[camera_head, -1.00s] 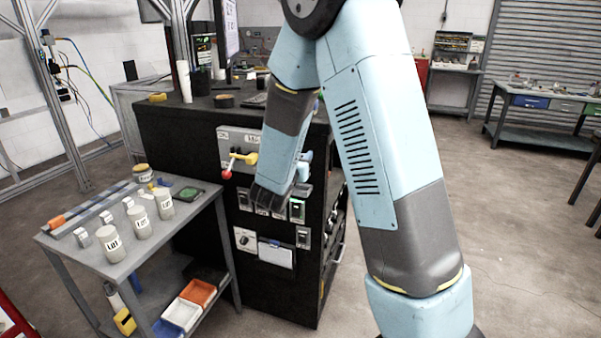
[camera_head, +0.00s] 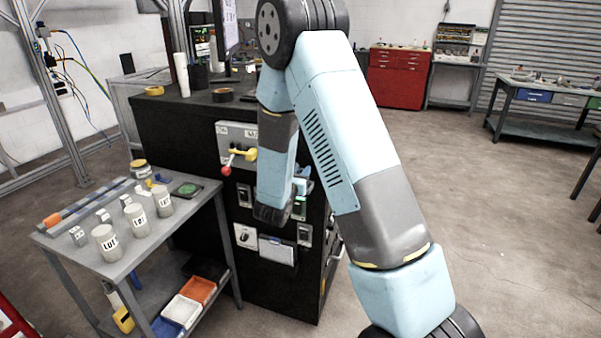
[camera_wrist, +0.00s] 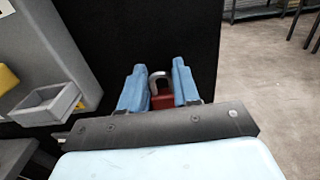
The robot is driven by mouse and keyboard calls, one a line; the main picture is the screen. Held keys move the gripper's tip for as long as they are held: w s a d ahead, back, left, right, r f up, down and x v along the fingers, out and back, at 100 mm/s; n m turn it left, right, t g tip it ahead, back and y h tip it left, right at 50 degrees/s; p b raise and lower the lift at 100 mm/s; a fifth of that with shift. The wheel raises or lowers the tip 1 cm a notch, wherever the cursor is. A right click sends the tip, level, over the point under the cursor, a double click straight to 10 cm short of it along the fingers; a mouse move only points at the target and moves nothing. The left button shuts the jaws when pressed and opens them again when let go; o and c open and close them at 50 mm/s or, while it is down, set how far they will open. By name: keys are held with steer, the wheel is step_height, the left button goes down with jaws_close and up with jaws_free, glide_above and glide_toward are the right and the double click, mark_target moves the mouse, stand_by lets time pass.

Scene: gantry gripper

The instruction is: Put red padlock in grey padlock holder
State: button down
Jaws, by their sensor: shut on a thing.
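The red padlock (camera_wrist: 162,99) with its grey shackle shows in the wrist view between the two blue fingers of my gripper (camera_wrist: 160,89). The fingers are shut on its body, and the shackle points up, away from the wrist. A small grey open-topped box (camera_wrist: 43,106), which looks like the grey padlock holder, is fixed to the grey panel left of my gripper, apart from the padlock. In the head view my arm hangs before the black cabinet; the padlock cannot be made out there, and my gripper is mostly hidden behind my forearm.
The black cabinet (camera_head: 180,140) carries a lever with a red knob and yellow handle (camera_head: 240,153) and several small fixtures. A grey cart (camera_head: 130,262) with white labelled cylinders stands to its left. Open floor lies to the right.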

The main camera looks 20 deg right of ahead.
stand_by(0.3)
steer(key=c, duration=0.8)
jaws_free()
